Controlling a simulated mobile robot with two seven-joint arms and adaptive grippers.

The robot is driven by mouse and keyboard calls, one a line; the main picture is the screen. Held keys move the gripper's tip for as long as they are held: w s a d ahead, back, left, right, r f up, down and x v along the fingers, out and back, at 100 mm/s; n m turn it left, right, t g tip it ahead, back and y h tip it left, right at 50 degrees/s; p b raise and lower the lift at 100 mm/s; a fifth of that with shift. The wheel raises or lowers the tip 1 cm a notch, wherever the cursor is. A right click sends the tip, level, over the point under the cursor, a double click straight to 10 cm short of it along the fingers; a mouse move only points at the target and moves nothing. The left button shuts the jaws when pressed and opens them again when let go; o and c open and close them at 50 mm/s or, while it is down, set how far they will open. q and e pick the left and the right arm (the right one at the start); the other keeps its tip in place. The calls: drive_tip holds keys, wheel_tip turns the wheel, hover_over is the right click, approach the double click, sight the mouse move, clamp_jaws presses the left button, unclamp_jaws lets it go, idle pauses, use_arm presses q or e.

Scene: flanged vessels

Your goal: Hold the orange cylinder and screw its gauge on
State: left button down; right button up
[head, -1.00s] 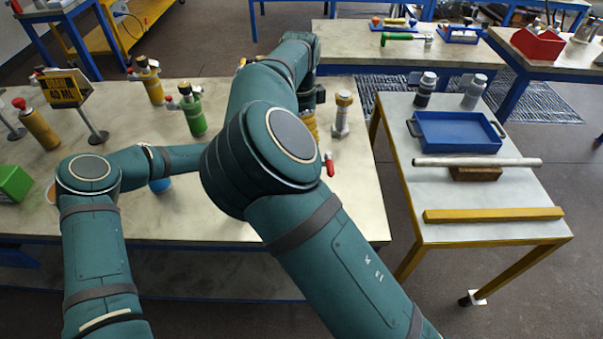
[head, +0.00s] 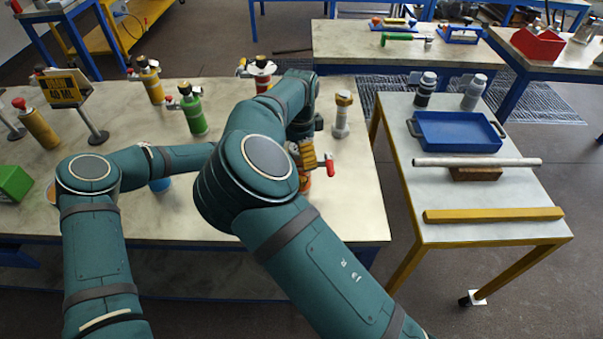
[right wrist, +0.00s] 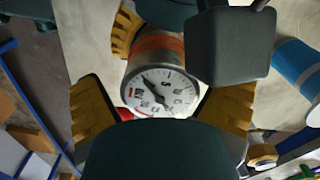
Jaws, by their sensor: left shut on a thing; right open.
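The orange cylinder (head: 304,183) stands on the left table, mostly hidden behind my right arm; its orange band (right wrist: 158,45) shows in the right wrist view. The gauge (right wrist: 160,93), a round white dial with a dark needle, faces the right wrist camera at the cylinder's near end. I cannot tell whether it is threaded on. My right gripper (head: 308,156) points down over it, its yellow fingers open on either side of the dial. My left gripper (right wrist: 126,30) is shut on the cylinder; its fingers are mostly hidden. A red lever (head: 330,164) sticks out beside the fingers.
Green (head: 193,112), yellow (head: 151,84) and red (head: 262,72) cylinders stand behind. A blue cylinder (head: 160,185) is partly behind my left arm. The side table (head: 480,190) holds a blue tray (head: 458,147) and bars.

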drive_tip(key=c, duration=1.3)
drive_tip(key=m, duration=1.3)
drive_tip(key=o, duration=1.4)
